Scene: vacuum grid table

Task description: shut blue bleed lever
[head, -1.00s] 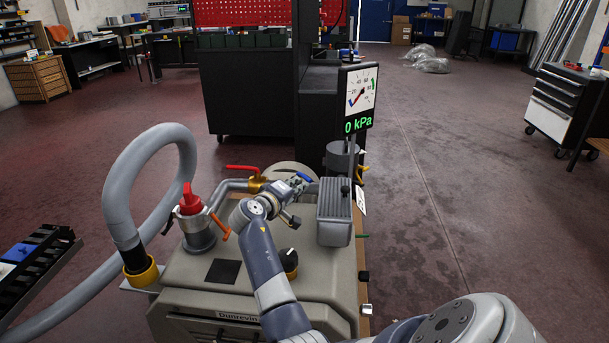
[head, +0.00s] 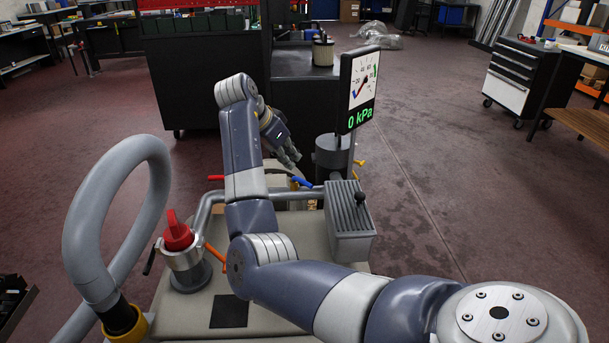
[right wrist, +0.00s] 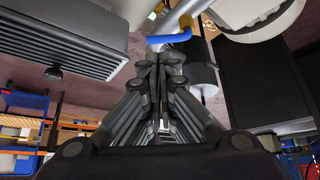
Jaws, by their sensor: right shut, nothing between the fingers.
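The blue bleed lever (head: 302,182) sits on the grey pipe behind the finned grey box. In the right wrist view the blue lever (right wrist: 168,38) lies across the top, just beyond my fingertips. My right gripper (head: 292,158) is shut and empty, a little above the lever in the head view. In the right wrist view its closed fingers (right wrist: 158,60) point at the lever; I cannot tell whether they touch it. The gauge display (head: 361,88) reads 0 kPa. My left gripper is not in view.
The finned grey box (head: 349,212) with a black knob stands right of the lever. A red handle (head: 215,178), an orange lever (head: 216,256), a red cap (head: 177,232) and a thick grey hose (head: 120,190) are to the left. A dark cylinder (head: 333,155) stands behind.

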